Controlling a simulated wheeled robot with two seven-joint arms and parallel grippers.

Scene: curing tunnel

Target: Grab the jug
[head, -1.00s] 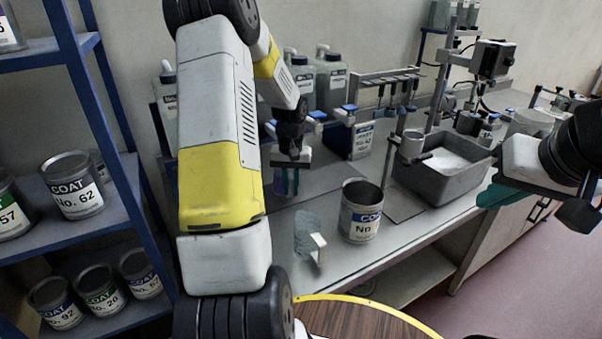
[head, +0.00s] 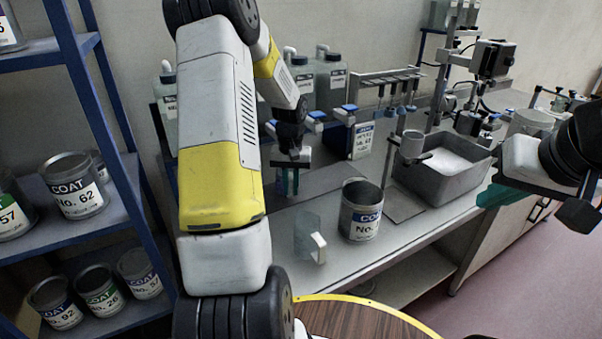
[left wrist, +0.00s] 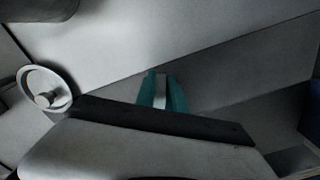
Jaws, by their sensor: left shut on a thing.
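A clear, greyish jug (head: 303,234) with a white handle (head: 318,247) stands upright near the front edge of the bench. My left gripper (head: 288,192) points down over the bench, behind and to the left of the jug, visibly apart from it. Its teal fingers (left wrist: 162,92) are shut on a narrow pale thing (left wrist: 160,94), too small to identify. The jug cannot be made out in the left wrist view. My right gripper (head: 497,194) is at the right, beside a grey basin; its teal part shows partly, and its jaw opening is hidden.
A labelled can (head: 361,212) stands close to the right of the jug. The grey basin (head: 432,189) is further right, with several jerrycans (head: 331,80) at the back wall. A blue shelf (head: 60,218) with coat cans stands at left. Bare bench lies left of the jug.

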